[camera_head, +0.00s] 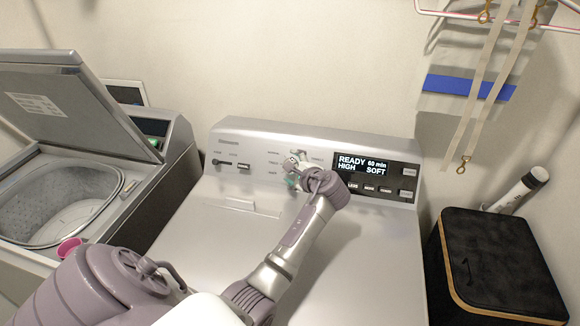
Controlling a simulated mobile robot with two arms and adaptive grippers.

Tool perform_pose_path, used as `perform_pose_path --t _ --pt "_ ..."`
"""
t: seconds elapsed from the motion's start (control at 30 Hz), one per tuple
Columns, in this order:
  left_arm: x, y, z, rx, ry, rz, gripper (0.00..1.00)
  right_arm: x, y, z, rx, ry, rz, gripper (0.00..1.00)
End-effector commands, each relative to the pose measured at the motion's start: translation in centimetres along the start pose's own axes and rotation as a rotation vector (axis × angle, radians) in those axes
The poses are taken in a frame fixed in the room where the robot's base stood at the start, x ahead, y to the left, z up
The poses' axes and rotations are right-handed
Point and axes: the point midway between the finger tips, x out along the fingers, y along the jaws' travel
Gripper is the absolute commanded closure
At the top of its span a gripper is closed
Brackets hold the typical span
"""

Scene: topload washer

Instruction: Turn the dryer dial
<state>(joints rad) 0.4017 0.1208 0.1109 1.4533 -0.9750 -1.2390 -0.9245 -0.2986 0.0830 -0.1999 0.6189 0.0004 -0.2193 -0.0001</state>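The silver dryer (345,250) stands in the middle, with its control panel (350,130) along the back. The panel has a lit display (363,164) reading READY, 60 min, HIGH, SOFT. My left arm reaches in from the lower left across the dryer top. My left gripper (292,172) is at the middle of the panel, just left of the display, where the dial seems to be. My wrist covers most of the gripper and that part of the panel. I cannot tell whether its fingers are open or touch the dial. My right gripper is not in view.
An open topload washer (130,215) stands at the left, its lid (70,100) raised and a pink cup (69,248) at its rim. A black-topped box (495,265) and a white cylinder (515,190) are at the right. Straps (490,80) hang above.

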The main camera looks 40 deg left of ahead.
Motion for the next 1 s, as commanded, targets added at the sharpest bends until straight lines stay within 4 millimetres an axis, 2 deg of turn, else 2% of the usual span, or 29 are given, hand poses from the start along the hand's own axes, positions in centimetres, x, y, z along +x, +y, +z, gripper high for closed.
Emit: perform_pose_path --t 0.3,0.5,0.67,1.0 --pt "-6.8 0.0 -0.1 -0.003 0.003 0.000 0.20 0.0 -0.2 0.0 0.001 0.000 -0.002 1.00" --pt "-9.4 0.0 0.0 -0.002 0.002 0.001 0.20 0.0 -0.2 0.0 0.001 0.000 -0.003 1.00" --pt "-10.1 0.0 0.0 -0.001 0.000 0.002 0.20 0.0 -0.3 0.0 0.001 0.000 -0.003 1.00" --pt "-10.1 0.0 0.0 -0.002 0.000 0.001 0.20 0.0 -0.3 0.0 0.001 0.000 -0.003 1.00"
